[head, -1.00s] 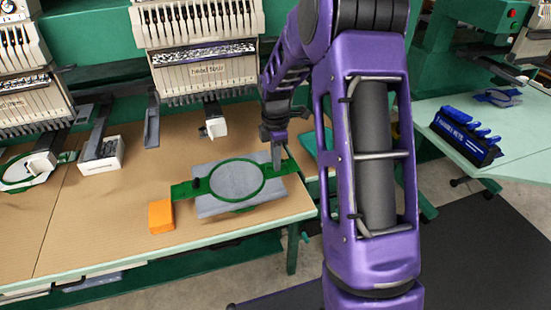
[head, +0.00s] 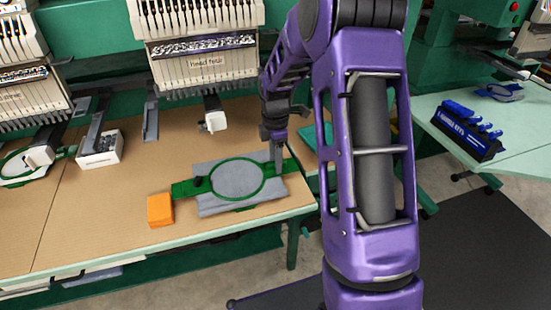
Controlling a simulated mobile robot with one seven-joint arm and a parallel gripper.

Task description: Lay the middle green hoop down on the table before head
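The middle green hoop (head: 262,190) is an oval ring with flat green arms at its left and right, with grey cloth (head: 237,181) stretched in it. It is at the front right of the table (head: 105,205), below the middle machine head. It looks roughly level; I cannot tell whether it rests fully on the tabletop. My gripper (head: 277,155) points down at the hoop's right arm and appears to touch it. Only a narrow side of its fingers shows, so its opening and grip are unclear.
An orange block (head: 160,209) stands just left of the hoop's left arm. The middle embroidery machine (head: 205,65) is behind, with its white lower arm (head: 214,118) above the table. Another hoop (head: 20,168) is at far left. A white box (head: 99,150) is behind left.

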